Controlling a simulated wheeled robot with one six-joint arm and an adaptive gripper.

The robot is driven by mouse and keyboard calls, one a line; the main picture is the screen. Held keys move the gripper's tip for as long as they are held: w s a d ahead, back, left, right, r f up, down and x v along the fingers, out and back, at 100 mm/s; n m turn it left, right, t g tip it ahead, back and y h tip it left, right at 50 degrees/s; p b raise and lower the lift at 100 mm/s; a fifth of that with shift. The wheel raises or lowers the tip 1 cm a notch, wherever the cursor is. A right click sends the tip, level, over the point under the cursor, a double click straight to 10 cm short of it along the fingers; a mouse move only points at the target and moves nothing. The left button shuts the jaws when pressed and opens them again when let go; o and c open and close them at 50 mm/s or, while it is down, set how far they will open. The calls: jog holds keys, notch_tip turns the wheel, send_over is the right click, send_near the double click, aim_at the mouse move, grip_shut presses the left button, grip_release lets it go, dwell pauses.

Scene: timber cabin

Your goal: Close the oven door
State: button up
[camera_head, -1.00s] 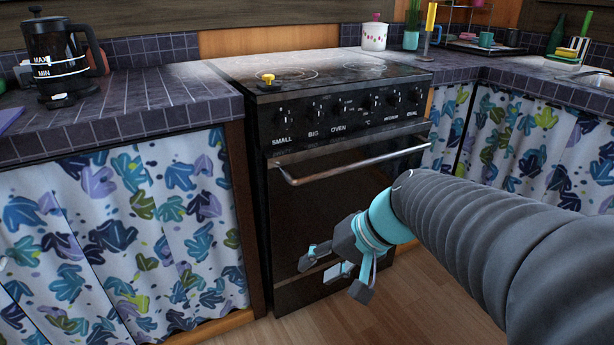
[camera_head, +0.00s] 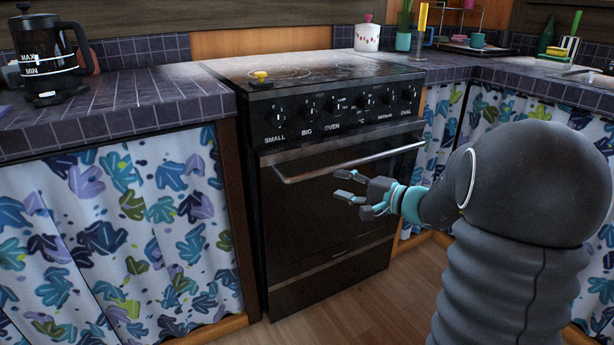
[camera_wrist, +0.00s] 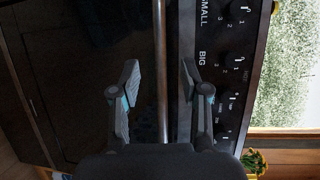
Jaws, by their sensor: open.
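The black oven (camera_head: 330,200) stands between the counters. Its dark glass door (camera_head: 310,225) is upright and looks flush with the front, or nearly so; a very small gap cannot be ruled out. The metal handle bar (camera_head: 345,162) runs across the door's top, below the knobs. My gripper (camera_head: 350,192) is open and empty in front of the door, just below the handle in the head view. In the wrist view the handle bar (camera_wrist: 161,70) runs between the two spread fingers of my gripper (camera_wrist: 162,85). I cannot tell whether they touch the door.
The knob panel (camera_head: 345,112) is above the handle. A yellow-topped knob (camera_head: 261,76) sits on the stove top. A tiled counter (camera_head: 110,105) with a coffee press (camera_head: 45,55) is on the left. Patterned curtains (camera_head: 110,230) hang below. Wooden floor (camera_head: 345,315) is clear before the oven.

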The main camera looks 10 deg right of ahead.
aim_at(311, 176)
jog(key=p+x, duration=0.1)
jog(key=x, duration=1)
jog(key=shift+w, duration=0.1)
grip_shut()
jog(key=shift+a, duration=0.1)
